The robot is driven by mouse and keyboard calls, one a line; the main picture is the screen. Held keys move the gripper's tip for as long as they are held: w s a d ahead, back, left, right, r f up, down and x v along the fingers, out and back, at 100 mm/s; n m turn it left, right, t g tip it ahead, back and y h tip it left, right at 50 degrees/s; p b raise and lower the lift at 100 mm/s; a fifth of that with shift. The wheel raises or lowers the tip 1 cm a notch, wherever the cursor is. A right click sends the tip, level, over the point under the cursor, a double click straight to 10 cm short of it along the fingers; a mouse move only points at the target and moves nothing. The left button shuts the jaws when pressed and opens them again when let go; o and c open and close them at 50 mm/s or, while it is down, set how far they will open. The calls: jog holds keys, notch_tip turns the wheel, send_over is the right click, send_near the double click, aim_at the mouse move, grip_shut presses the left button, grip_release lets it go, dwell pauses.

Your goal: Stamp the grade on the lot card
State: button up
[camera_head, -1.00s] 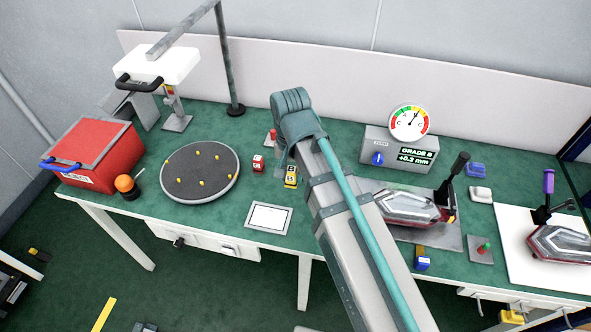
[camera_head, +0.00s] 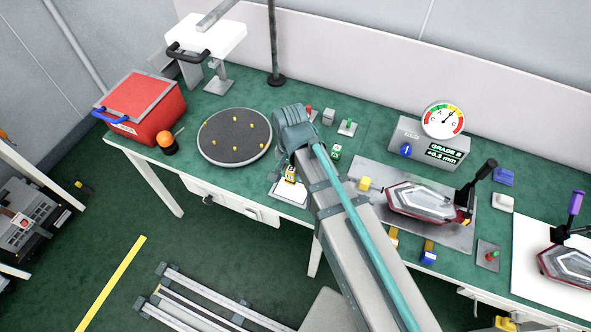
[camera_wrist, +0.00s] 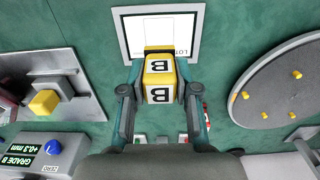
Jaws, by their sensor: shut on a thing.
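My gripper (camera_wrist: 160,88) is shut on the yellow stamp marked B (camera_wrist: 159,68), which sits between both fingers in the wrist view. In the head view the yellow stamp (camera_head: 290,174) shows just below the wrist, in front of the lot card (camera_head: 287,195). In the wrist view the white lot card (camera_wrist: 135,36) lies in a grey frame, and the stamp overlaps its near edge. I cannot tell whether the stamp touches the card. The visible part of the card looks blank apart from its printed heading. The gauge box (camera_head: 415,145) reads GRADE B, +0.3 mm.
A green stamp (camera_head: 335,153) stands behind the gripper. A round turntable with yellow pegs (camera_head: 226,152) is left of the card. A plate with a tail lamp (camera_head: 420,203) and a yellow block (camera_head: 364,184) lies to the right. A red bin (camera_head: 155,112) stands at far left.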

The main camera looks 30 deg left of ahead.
jog(key=b, duration=0.4)
send_over(292, 190)
jog(key=shift+f, duration=2.7)
jog(key=shift+f, duration=0.55)
jog(key=shift+r+p, duration=2.55)
jog(key=shift+r, duration=0.95)
